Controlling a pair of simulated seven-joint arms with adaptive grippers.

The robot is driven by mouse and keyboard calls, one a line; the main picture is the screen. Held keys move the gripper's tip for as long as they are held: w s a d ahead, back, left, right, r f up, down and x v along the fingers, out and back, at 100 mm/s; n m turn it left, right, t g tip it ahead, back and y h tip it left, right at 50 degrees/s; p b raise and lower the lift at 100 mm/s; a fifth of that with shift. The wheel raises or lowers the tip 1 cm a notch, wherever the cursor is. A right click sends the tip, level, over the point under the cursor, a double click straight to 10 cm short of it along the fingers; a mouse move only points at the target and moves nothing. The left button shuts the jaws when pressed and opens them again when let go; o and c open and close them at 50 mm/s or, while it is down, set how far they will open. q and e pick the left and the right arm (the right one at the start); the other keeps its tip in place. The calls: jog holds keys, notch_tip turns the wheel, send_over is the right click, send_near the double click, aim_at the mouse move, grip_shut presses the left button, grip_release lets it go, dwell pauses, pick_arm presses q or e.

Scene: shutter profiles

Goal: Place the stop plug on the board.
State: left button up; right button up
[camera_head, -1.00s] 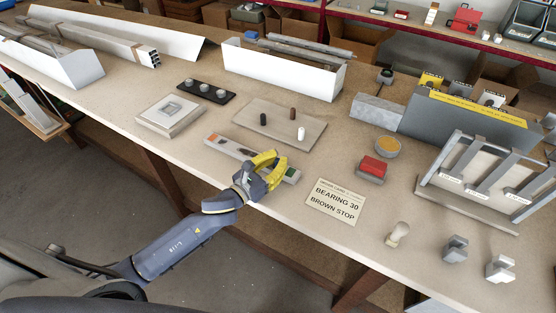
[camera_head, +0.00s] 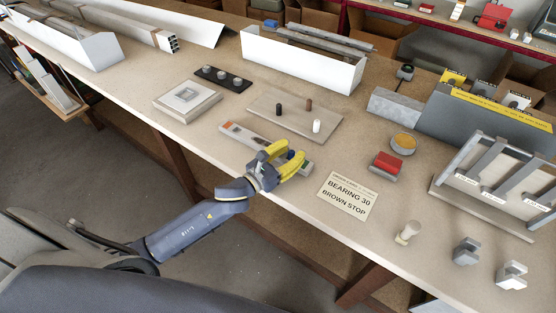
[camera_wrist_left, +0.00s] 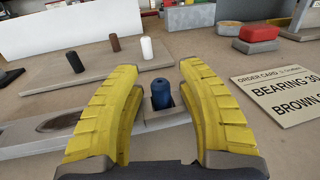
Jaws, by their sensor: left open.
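A flat beige board (camera_head: 265,118) lies mid-table with a black plug (camera_head: 278,109), a brown plug (camera_head: 309,104) and a white plug (camera_head: 317,126) standing upright on it; the brown plug also shows in the left wrist view (camera_wrist_left: 114,42). My left gripper (camera_head: 294,154) is open over the right part of a long grey strip (camera_head: 233,130), in front of the board. In the left wrist view a dark blue plug (camera_wrist_left: 161,94) stands in the strip between the yellow fingers, with visible gaps on both sides. My right gripper is not in view.
An order card (camera_head: 347,196) reading "BEARING 30 BROWN STOP" lies right of the gripper. A red block (camera_head: 386,164) on a grey base and a round orange-topped dish (camera_head: 403,143) stand beyond it. A white channel (camera_head: 300,62) stands behind the board.

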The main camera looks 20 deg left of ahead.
pick_arm(q)
jog(key=v, duration=1.7)
jog(key=a+f+n+g+y, duration=0.1)
jog(key=a+f+n+y, duration=0.3)
jog(key=f, duration=0.7)
jog(key=a+f+n+g+y, duration=0.1)
jog(key=a+f+n+g, duration=0.15)
jog(key=f+n, duration=0.6)
jog(key=s+a+f+n+g+y, duration=0.1)
jog(key=s+f+n, duration=0.1)
jog(key=f, duration=0.5)
jog(key=s+a+f+n+g, duration=0.1)
jog(key=s+f+n, duration=0.15)
jog(key=f, duration=0.35)
jog(key=s+a+f+n+g+y, duration=0.1)
jog(key=a+f+n, duration=0.15)
jog(key=f, duration=0.45)
jog(key=s+d+f+n+g, duration=0.2)
jog(key=s+f+n+g, duration=0.2)
jog(key=s+f+n, duration=0.65)
jog(key=s+d+f+n+g, duration=0.2)
jog(key=s+d+f+n, duration=0.1)
jog(key=s+f, duration=0.4)
jog(key=s+d+f+n+g, duration=0.2)
jog(key=s+f, duration=0.5)
jog(key=s, duration=0.7)
jog(key=shift+d+n+y, duration=0.3)
jog(key=shift+d+n, duration=0.45)
jog(key=shift+n, duration=0.45)
jog(key=shift+g, duration=0.25)
